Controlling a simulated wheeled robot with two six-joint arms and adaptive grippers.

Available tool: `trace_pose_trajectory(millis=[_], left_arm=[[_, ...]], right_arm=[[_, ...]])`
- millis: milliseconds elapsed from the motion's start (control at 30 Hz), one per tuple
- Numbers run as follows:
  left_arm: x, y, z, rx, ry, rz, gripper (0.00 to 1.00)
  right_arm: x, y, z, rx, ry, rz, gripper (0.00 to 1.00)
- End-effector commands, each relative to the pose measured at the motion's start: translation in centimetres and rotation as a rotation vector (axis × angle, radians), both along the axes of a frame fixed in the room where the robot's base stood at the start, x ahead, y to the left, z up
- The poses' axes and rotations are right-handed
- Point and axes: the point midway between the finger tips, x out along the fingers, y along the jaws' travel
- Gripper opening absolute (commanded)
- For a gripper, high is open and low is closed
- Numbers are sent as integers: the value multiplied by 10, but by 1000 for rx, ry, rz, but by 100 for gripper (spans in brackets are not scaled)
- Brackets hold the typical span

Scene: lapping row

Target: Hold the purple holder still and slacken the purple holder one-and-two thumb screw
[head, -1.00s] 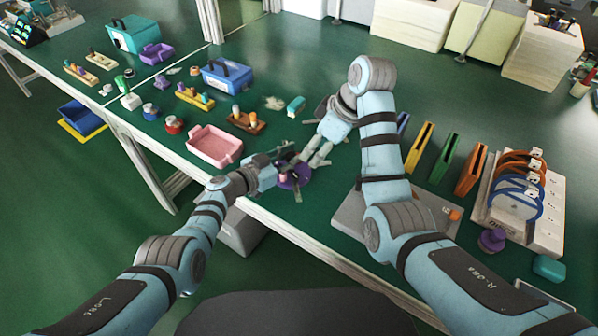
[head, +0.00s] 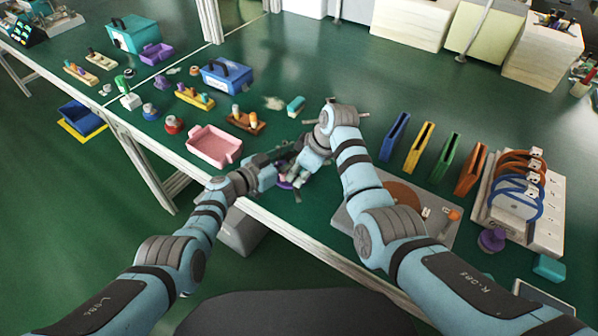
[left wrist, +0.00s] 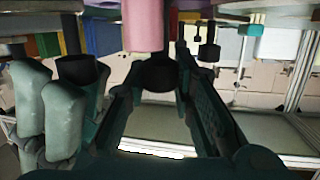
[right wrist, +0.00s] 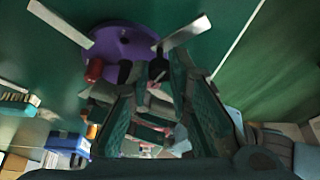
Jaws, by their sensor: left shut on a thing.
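The purple holder (head: 285,185) lies near the table's front edge, mostly covered by my grippers. The right wrist view shows its purple disc (right wrist: 122,40) with flat metal arms, a red knob (right wrist: 95,70) and a black thumb screw (right wrist: 158,66). My left gripper (head: 275,168) is shut on a dark part of the holder (left wrist: 157,74), below a pink cylinder (left wrist: 145,25) in the left wrist view. My right gripper (head: 293,181) is at the holder, its fingers apart either side of the black screw. I cannot tell whether they touch it, or which number the screw bears.
A pink tray (head: 214,146) stands left of the grippers. A wooden block with pegs (head: 246,121) and a teal block (head: 296,105) lie behind. Coloured upright plates (head: 432,150) stand to the right.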

Motion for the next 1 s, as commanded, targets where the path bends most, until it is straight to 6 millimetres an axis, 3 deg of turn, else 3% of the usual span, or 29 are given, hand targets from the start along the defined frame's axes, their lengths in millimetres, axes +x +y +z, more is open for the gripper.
trace_pose_trajectory(millis=[100,267,500,800,833,933,1000], left_arm=[[0,0,0,-1,1,0,0],[0,0,0,-1,1,0,0],[0,0,0,-1,1,-1,0],[0,0,0,-1,1,0,0],[0,0,0,-1,1,0,0],[0,0,0,-1,1,0,0],[0,0,0,-1,1,0,0]], right_arm=[[0,0,0,0,0,0,0],[1,-1,0,-3,1,37,0],[3,-1,0,-1,3,249,0],[3,-1,0,0,0,267,0],[3,-1,0,0,0,267,22],[3,-1,0,0,0,266,38],[3,-1,0,0,0,266,38]])
